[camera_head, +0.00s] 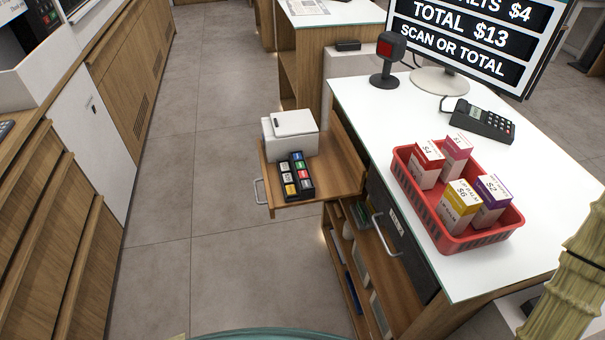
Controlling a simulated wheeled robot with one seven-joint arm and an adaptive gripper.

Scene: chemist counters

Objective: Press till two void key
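A small black keypad (297,177) with two rows of coloured keys, among them yellow, blue, red, green and white, sits on a pulled-out wooden shelf (338,165) at the counter's left side. The key labels are too small to read, so I cannot tell which is the void key. A white boxy device (291,133) stands just behind the keypad. A till screen (465,38) at the top right reads "TOTAL $13" and "SCAN OR TOTAL", with a partly cut line ending in "$4" above. No till number is readable. My gripper is not in view.
The white counter (370,110) holds a red basket (473,240) of several priced boxes, a card terminal (483,121) and a black scanner (388,62). The shelf's metal handle (259,191) sticks out leftward. The grey floor (205,225) left of it is clear; wooden cabinets (60,240) line the far left.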

